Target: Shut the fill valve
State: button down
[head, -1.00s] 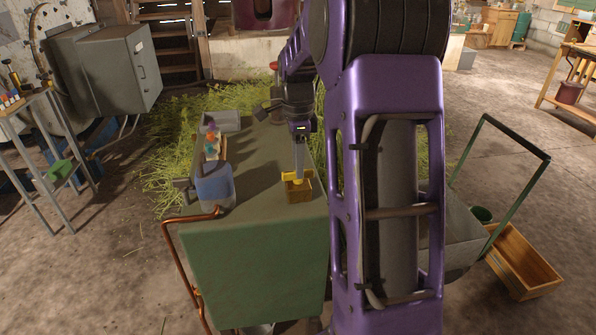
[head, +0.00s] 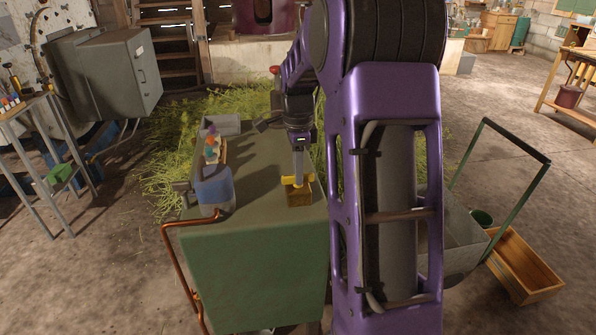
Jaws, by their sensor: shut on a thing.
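A small brown box-like body (head: 300,198) stands on the dark green bench top, towards its front right. A yellow handle-like piece (head: 291,181) lies across its top, roughly level from left to right. It looks like the fill valve, though no label shows. My gripper (head: 298,180) points straight down from above and is shut at the yellow piece. The fingertips are too small to make out, and the exact contact is hidden.
A blue container (head: 214,189) stands left of my gripper, with small coloured items (head: 212,146) behind it. A copper pipe (head: 178,265) bends around the bench's front left. A grey tray (head: 221,125) sits at the back. My arm hides the bench's right side.

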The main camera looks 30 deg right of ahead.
jog(key=shift+r+n+p, duration=0.1)
jog(key=shift+n+p, duration=0.2)
jog(key=shift+n, duration=0.1)
jog(key=n+p, duration=0.1)
jog(key=n, duration=0.1)
jog(key=shift+n+p, duration=0.35)
jog(key=shift+n, duration=0.05)
jog(key=n+p, duration=0.2)
jog(key=n, duration=0.3)
jog(key=n+p, duration=0.1)
jog(key=n, duration=0.4)
jog(key=shift+p, duration=0.35)
jog(key=n+p, duration=0.1)
jog(key=n, duration=0.3)
jog(key=shift+n, duration=0.3)
jog(key=c, duration=0.8)
grip_release()
jog(key=shift+c, duration=0.2)
